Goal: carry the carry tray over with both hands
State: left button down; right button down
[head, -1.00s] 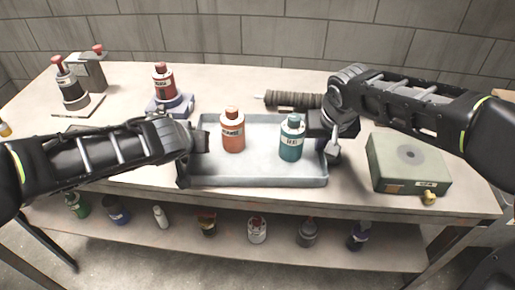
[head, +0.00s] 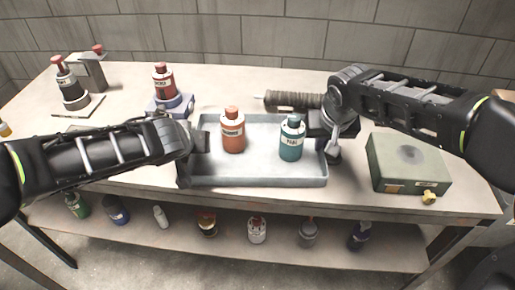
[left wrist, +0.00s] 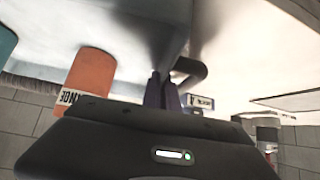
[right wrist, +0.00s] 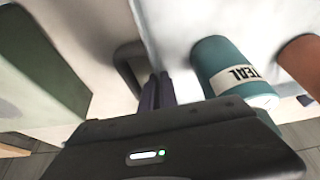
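The grey-blue carry tray (head: 262,181) is at the table's front middle in the head view. It looks level; I cannot tell whether it touches the table. An orange bottle (head: 233,133) and a teal bottle (head: 292,140) stand upright in it. My left gripper (left wrist: 163,90) is at the tray's left end, its fingers close together on the dark handle (left wrist: 190,70). My right gripper (right wrist: 156,90) is at the right end, its fingers close together on the other handle (right wrist: 125,65). The gripped parts of both handles are mostly hidden by the fingers.
A green box (head: 408,165) stands right of the tray. A dark ribbed roll (head: 293,99) lies behind it. A red bottle (head: 163,83) on a blue-grey base is behind left, a dark bottle (head: 70,87) farther left. Several bottles stand on the lower shelf (head: 280,255).

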pick_arm(q)
jog(key=shift+r, duration=0.1)
pick_arm(e)
jog(key=shift+r, duration=0.15)
dwell(0.3)
